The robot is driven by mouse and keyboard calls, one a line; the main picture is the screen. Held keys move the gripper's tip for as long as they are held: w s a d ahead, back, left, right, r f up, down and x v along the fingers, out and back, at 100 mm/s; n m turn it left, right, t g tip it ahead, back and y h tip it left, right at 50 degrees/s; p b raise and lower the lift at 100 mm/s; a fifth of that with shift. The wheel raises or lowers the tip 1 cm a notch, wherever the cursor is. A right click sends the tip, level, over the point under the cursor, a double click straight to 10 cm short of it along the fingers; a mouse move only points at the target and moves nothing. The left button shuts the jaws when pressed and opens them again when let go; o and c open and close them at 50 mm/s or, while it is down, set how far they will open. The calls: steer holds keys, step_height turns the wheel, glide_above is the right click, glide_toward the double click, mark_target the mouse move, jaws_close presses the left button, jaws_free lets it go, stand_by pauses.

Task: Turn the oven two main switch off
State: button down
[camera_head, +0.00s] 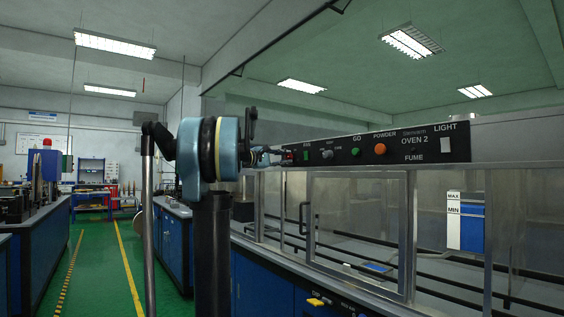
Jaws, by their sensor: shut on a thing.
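The black control panel (400,148) marked OVEN 2 runs along the top of a metal-framed enclosure on the right. A small red switch (291,154) is at its left end, partly hidden by my gripper; I take it for the main switch. My gripper (281,156) is small in view, at the end of my blue and black arm, and is shut on this switch. The switch's exact setting is too small to tell.
The panel also carries a green switch (306,154), a green GO button (355,152), an orange POWDER button (380,149) and a white LIGHT switch (445,145). A framed door (357,175) is below. The green floor aisle (108,265) at left is clear.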

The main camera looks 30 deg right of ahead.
steer(key=c, duration=1.3)
jaws_free()
steer(key=shift+w+f, duration=0.2)
steer(key=shift+s+r, duration=0.1)
steer(key=shift+a, duration=0.3)
steer(key=a, duration=1.1)
steer(key=shift+s+a+f, duration=0.2)
steer(key=shift+s+f, duration=0.2)
